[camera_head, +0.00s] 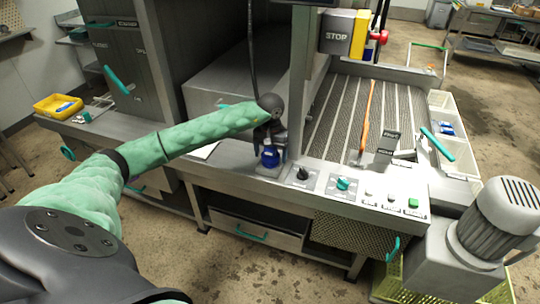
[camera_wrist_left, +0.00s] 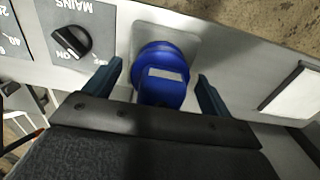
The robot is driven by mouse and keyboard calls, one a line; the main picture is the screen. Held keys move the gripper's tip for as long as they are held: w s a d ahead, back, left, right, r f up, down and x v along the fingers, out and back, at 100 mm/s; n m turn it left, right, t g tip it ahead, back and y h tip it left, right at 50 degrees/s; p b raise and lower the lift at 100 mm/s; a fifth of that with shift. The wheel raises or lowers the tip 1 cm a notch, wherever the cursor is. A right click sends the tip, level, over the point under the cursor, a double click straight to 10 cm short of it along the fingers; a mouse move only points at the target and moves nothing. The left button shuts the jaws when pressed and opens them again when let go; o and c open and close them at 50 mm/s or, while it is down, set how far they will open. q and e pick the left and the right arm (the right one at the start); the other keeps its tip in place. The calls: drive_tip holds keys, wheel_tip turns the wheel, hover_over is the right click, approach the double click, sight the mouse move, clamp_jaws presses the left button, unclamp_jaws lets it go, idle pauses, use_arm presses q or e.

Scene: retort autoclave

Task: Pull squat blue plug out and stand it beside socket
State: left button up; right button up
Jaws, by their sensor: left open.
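The squat blue plug (camera_head: 270,156) sits on a grey socket plate on the steel counter, below my left gripper (camera_head: 268,146) in the head view. In the left wrist view the plug (camera_wrist_left: 160,75) is a round blue body with a pale label, in front of the grey socket plate (camera_wrist_left: 186,42). My left gripper (camera_wrist_left: 160,88) is open, with one finger on each side of the plug and a visible gap at both sides. The plug's lower part is hidden by the gripper body. My right gripper is not in view.
A black MAINS knob (camera_wrist_left: 72,40) is close beside the plug. A teal knob (camera_head: 343,183) and several buttons lie further right on the panel. A black cable (camera_head: 251,50) hangs behind my gripper. A steel post (camera_head: 300,90) stands just right. Some bare counter lies left of the plug.

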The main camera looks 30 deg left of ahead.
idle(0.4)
use_arm(q)
drive_tip(key=c, duration=1.3)
drive_tip(key=shift+r, duration=0.25)
drive_tip(key=shift+r, duration=2.75)
